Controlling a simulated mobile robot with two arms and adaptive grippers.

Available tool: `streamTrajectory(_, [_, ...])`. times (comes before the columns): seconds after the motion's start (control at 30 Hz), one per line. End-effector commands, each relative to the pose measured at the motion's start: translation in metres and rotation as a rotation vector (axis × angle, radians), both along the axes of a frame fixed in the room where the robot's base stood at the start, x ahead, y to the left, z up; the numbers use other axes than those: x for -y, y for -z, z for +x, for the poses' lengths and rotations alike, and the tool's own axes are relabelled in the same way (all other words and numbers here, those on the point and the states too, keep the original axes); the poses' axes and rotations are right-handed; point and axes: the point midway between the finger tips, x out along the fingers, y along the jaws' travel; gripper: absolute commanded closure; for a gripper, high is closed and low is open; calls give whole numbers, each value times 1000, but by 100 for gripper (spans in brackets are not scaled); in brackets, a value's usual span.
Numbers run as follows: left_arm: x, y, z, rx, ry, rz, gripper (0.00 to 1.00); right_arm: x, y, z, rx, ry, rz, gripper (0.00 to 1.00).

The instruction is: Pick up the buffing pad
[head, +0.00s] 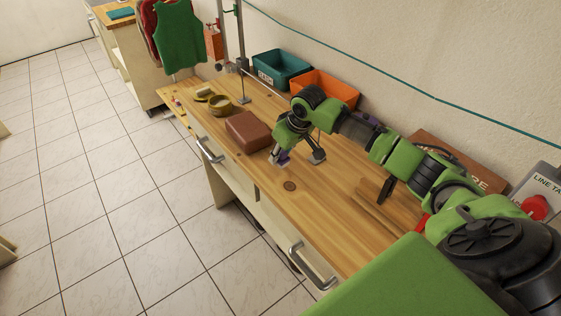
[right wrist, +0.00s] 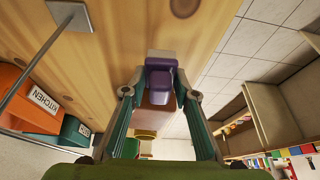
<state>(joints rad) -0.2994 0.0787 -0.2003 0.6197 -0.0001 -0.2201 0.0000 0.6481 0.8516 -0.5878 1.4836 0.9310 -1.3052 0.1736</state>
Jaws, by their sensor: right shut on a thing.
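A small purple block with a pale grey end, which looks like the buffing pad (right wrist: 160,78), sits between the fingers of my right gripper (right wrist: 160,92) in the right wrist view. In the head view my right gripper (head: 283,154) points down at the wooden workbench (head: 330,235), and only a bit of the purple pad (head: 284,156) shows at its fingertips. The gripper is shut on the pad, low over the bench top. I cannot tell whether the pad touches the wood. My left gripper is not in view.
A brown block (head: 248,131) lies just left of my right gripper. A metal stand's base plate (head: 318,158) is close on its right. Teal (head: 282,67) and orange (head: 325,88) bins stand against the wall. A yellowish bowl (head: 220,105) is farther back.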

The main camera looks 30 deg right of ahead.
Motion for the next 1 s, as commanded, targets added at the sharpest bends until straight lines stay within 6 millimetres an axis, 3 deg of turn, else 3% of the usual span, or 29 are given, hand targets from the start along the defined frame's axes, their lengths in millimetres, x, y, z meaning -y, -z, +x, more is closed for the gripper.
streamTrajectory(0.3, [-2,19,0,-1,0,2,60,-22,-56,-46,4,-5,-4,95])
streamTrajectory(0.7, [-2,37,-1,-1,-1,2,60,-53,-87,-110,-1,-3,-3,95])
streamTrajectory(1.0, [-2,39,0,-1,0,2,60,-61,-96,-126,-2,-1,-1,95])
